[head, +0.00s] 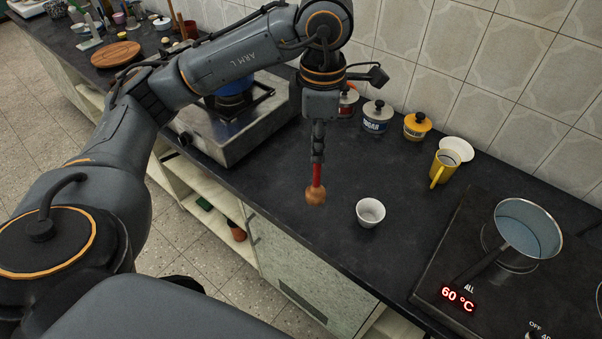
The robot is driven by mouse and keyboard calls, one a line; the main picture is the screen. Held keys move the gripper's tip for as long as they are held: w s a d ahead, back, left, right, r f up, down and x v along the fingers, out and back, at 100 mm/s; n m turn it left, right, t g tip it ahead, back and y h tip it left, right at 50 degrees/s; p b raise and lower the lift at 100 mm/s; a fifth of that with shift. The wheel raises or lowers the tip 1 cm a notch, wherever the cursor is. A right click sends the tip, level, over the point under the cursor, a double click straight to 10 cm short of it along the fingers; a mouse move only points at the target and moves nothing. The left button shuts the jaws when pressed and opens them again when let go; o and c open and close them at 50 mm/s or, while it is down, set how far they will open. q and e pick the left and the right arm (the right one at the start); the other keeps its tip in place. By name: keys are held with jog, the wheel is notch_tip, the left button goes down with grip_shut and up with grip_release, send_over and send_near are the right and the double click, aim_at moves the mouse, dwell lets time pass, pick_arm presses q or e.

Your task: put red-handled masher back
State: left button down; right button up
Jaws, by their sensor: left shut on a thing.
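The red-handled masher (316,190) is in the head view, hanging with its red handle up and its round brown head down. My left gripper (317,158) points down and is shut on the top of the red handle. The masher's head shows in front of the dark counter (290,190), left of a small white bowl; I cannot tell its exact height above the counter. My right gripper is out of view.
The white bowl (370,212) stands near the counter's front. A yellow mug (443,168), canisters (377,117) and a white dish (457,148) stand near the wall. A pot (527,230) sits on the hotplate marked 60 °C. A wooden board (116,54) and a stove (226,135) are left.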

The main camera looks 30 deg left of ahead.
pick_arm(q)
jog(key=w+a+f+p, duration=0.5)
jog(key=w+a+f, duration=0.4)
jog(key=f, duration=0.3)
jog(key=shift+a+f+p, duration=0.4)
jog(key=shift+a, duration=0.05)
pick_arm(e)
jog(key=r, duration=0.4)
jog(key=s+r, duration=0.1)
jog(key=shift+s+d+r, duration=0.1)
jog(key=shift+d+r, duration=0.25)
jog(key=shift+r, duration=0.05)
pick_arm(q)
jog(key=shift+w+f, duration=0.1)
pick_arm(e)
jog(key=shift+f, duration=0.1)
pick_arm(q)
jog(key=c, duration=1.8)
grip_release()
jog(key=shift+f, duration=0.1)
jog(key=o, duration=0.5)
jog(key=shift+c, duration=0.2)
